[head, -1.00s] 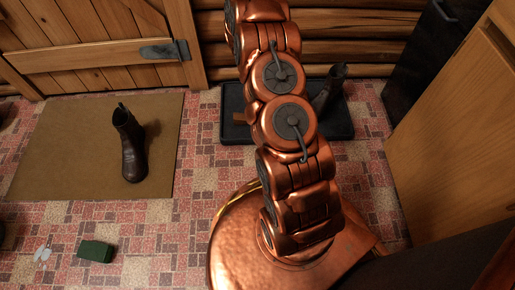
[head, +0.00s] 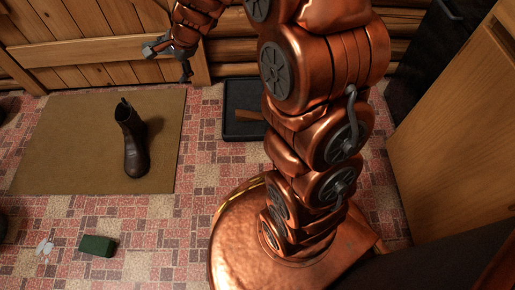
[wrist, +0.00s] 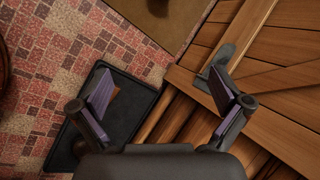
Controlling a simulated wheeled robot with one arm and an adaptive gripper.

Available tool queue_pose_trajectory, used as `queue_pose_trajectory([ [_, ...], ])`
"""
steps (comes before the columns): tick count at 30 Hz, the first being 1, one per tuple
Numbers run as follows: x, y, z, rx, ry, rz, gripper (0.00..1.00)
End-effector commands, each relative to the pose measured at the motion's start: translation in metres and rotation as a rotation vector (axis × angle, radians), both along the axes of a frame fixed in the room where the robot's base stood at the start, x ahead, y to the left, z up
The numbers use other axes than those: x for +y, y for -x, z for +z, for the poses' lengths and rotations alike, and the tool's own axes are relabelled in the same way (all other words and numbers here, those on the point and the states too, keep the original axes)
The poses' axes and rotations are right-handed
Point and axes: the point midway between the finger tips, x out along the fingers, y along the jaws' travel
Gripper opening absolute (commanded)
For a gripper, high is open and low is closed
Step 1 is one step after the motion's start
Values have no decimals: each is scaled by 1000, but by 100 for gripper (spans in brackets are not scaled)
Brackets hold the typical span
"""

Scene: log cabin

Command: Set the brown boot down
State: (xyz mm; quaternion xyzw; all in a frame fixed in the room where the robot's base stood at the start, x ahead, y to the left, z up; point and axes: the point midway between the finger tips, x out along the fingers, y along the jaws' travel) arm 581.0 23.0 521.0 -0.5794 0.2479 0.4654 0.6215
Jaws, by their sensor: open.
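A dark brown boot (head: 134,145) stands upright on the tan doormat (head: 65,150), touching nothing else. My gripper (head: 168,62) is open and empty, raised in front of the plank door, above and to the right of the boot. In the wrist view my gripper (wrist: 160,85) has its two purple-padded fingers wide apart with nothing between them. A corner of the doormat (wrist: 190,18) shows at the top there, with a dark shape on it, probably the boot, cut off by the edge.
A black tray (head: 233,128) with a brown piece (head: 247,115) in it lies by the log wall, partly behind my arm. A green block (head: 97,245) lies on the tiled floor at front left. The plank door (head: 90,50) is behind the mat. A wooden cabinet (head: 455,130) stands right.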

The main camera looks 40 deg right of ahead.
Motion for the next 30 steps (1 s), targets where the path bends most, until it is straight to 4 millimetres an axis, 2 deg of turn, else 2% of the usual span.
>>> queue_pose_trajectory([
  [3,23,55,9,32,72,237,100],
  [5,29,82,14,47,111,353,100],
  [9,38,153,18,102,192,625,100],
  [14,30,232,21,176,282,918,100],
  [15,26,253,22,200,301,990,100],
  [18,12,299,24,256,343,1150,100],
  [21,-2,336,26,309,373,1278,100],
  [24,-13,361,28,349,391,1364,100],
  [27,-19,376,30,375,397,1413,100],
  [30,-22,380,30,385,401,1432,100],
])
